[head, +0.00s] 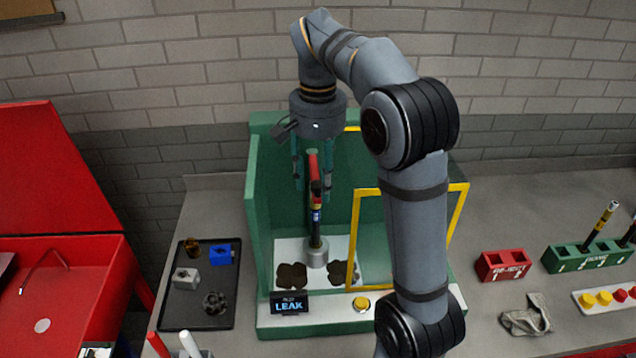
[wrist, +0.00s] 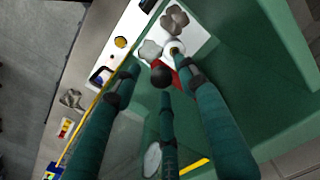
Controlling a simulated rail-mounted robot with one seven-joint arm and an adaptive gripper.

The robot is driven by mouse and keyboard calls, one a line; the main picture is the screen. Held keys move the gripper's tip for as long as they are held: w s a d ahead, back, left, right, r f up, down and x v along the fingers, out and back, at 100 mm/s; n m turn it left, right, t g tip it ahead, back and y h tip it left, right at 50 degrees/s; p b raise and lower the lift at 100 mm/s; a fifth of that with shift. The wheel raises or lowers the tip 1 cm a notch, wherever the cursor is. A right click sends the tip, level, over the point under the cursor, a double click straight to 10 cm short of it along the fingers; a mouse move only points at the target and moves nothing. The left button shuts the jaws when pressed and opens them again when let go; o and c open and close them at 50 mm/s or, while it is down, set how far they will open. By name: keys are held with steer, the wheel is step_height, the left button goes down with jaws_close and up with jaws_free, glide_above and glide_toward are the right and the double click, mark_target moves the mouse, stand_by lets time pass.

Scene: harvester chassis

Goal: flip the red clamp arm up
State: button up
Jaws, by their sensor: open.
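The red clamp arm (head: 313,168) is above a black and yellow cylinder (head: 317,228) on a grey round base (head: 318,253), inside a green booth. Its exact tilt is hard to tell. In the wrist view its red part (wrist: 182,80) shows between my fingers, with a black knob (wrist: 162,77) at its near end. My gripper (head: 312,187) points down with teal fingers spread around the arm's upper part, and it is open. In the wrist view my gripper (wrist: 158,68) has fingers on either side of the knob; contact is not clear.
The booth's green wall (head: 257,220) stands close on the left, and a yellow-framed door (head: 356,240) on the right. A display reading LEAK (head: 289,305) and a yellow button (head: 361,304) are in front. A black tray (head: 206,312) lies left; a red reject rack (head: 502,265) stands right.

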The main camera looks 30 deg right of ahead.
steer(key=shift+f, duration=0.1)
steer(key=shift+c, duration=1)
steer(key=c, duration=0.8)
jaws_close()
